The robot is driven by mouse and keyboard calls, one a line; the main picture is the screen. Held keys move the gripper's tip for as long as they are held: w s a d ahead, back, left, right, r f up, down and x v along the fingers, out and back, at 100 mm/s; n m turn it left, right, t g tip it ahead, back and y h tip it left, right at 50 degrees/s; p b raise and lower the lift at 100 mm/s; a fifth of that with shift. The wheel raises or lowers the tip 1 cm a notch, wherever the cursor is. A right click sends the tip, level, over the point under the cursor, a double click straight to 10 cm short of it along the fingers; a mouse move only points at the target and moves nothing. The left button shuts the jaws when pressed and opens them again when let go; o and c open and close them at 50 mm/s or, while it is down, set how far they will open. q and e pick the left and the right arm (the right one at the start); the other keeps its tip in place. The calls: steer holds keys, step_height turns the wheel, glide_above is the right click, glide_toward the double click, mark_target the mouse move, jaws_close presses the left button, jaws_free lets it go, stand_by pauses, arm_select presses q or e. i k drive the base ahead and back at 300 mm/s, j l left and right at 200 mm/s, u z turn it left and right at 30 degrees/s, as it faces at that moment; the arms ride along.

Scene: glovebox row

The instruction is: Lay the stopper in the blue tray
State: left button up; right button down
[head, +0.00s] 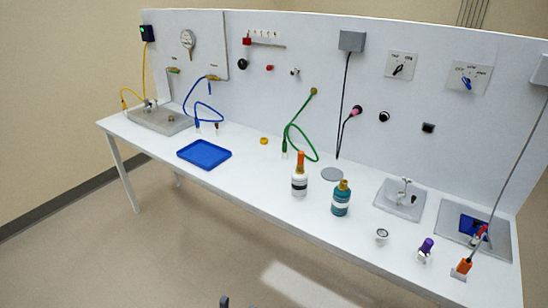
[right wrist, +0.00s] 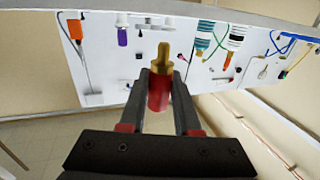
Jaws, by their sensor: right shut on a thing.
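My right gripper (right wrist: 160,85) is shut on a red piece with a brass-coloured top (right wrist: 158,95), which looks like the stopper. It is held in front of the bench, with clear air between it and the bench. The blue tray (head: 204,146) lies flat on the left part of the bench in the head view, and it looks empty. A small dark part of mine shows at the bottom edge of the head view; I cannot tell which arm it belongs to. My left gripper cannot be made out.
A white bottle with an orange top (head: 299,183) and a teal bottle (head: 341,200) stand mid-bench. A yellow ring (head: 264,141) lies right of the tray. Blue (head: 205,105) and green (head: 292,130) hoses hang behind. Small fittings crowd the right end.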

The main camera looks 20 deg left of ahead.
mark_target(201, 159)
steer(key=i+j+z, duration=0.3)
steer(key=j, duration=2.55)
steer(key=i+j+z, duration=0.1)
steer(key=j+z, duration=0.2)
steer(key=j, duration=2.6)
steer(key=i+j, duration=0.35)
steer(key=i+l+z, duration=0.05)
steer(key=i, duration=0.05)
